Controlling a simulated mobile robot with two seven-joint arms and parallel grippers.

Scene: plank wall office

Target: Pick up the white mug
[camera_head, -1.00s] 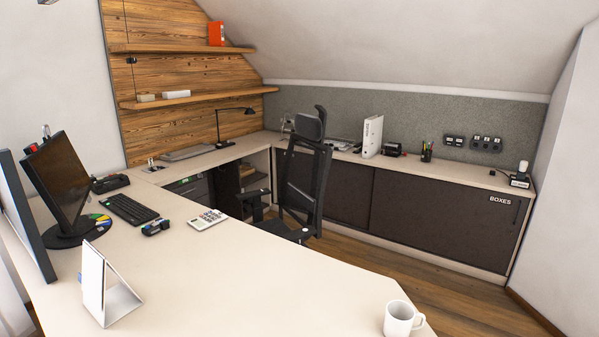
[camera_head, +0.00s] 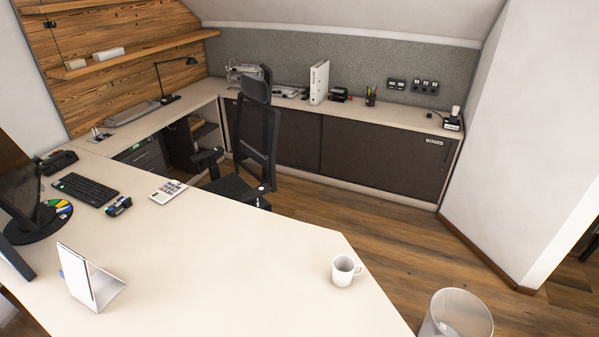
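The white mug (camera_head: 343,271) stands upright on the pale desk (camera_head: 230,265), close to the desk's right edge. Its handle points to the right, toward that edge. The mug is whole in view and nothing touches it. Neither of my grippers shows in the head view.
A photo-frame-like stand (camera_head: 88,280), a calculator (camera_head: 168,191), a keyboard (camera_head: 86,190) and a monitor (camera_head: 20,185) are on the desk's left part. A bin (camera_head: 456,315) stands right of the desk. A black chair (camera_head: 250,150) is behind it. Desk around the mug is clear.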

